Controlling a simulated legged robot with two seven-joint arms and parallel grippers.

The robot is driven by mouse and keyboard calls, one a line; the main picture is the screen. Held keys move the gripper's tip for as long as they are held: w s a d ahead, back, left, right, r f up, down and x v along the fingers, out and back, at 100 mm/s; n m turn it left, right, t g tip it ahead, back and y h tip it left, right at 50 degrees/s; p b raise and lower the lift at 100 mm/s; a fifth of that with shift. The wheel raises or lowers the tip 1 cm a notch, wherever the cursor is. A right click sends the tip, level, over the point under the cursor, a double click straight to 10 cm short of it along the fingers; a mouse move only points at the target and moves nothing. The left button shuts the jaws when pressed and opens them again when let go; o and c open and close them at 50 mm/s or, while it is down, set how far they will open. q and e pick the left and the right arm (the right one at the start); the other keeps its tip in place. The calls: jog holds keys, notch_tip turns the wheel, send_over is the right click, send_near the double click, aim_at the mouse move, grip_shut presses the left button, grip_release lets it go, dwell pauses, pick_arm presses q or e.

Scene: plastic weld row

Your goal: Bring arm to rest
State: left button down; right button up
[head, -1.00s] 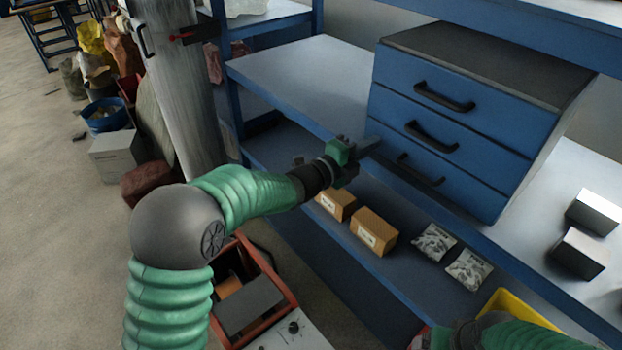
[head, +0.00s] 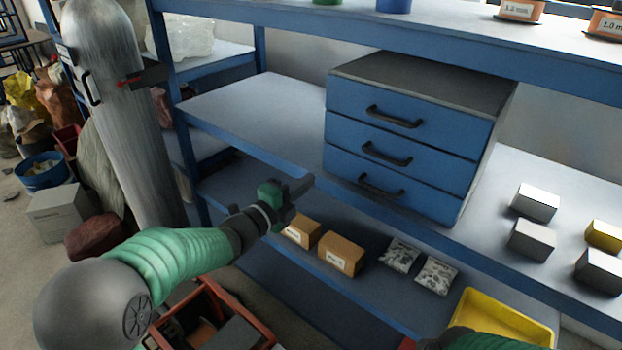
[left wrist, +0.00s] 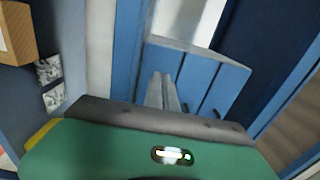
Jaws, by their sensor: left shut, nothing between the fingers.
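My left gripper (head: 301,187) is in front of the middle shelf's front edge, to the left of the blue drawer cabinet (head: 408,135). Its fingers are together with nothing between them. In the left wrist view the two closed fingers (left wrist: 163,92) point toward the cabinet (left wrist: 200,75). All three cabinet drawers look shut in the head view. Part of my right arm shows at the bottom edge of the head view. Its gripper fingers are not clearly visible.
Two small cardboard boxes (head: 342,253) and two printed bags (head: 436,274) lie on the lower shelf. A yellow bin (head: 508,322) is at lower right. Several metal blocks (head: 531,241) sit on the middle shelf. A gas cylinder (head: 118,120) stands at left. An orange-red crate (head: 171,314) is below my arm.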

pick_arm(q)
jog(key=s+a+f+n+g+y, duration=0.4)
jog(key=s+a+f+n+y, duration=0.5)
jog(key=s+a+f+n, duration=0.4)
jog(key=s+f+n+g+y, duration=0.1)
jog(key=s+f+n+g, duration=0.4)
jog(key=s, duration=0.5)
jog(key=s+f+n+g+y, duration=0.1)
jog(key=s+f+n+g, duration=0.25)
jog(key=s+n, duration=0.5)
notch_tip(320, 180, up, 18)
jog(key=a+m+p, duration=0.1)
jog(key=p, duration=1.7)
jog(key=shift+s+f+p, duration=0.2)
jog(key=shift+s+p, duration=0.15)
jog(key=shift+s, duration=0.1)
pick_arm(e)
jog(key=w+v, duration=0.2)
jog(key=v, duration=0.7)
jog(key=w+d+r+v, duration=0.1)
jog(key=w+v, duration=0.1)
jog(key=v, duration=0.7)
jog(key=shift+d, duration=0.3)
pick_arm(q)
jog(key=shift+m+t, duration=0.25)
pick_arm(e)
jog(key=shift+w, duration=0.1)
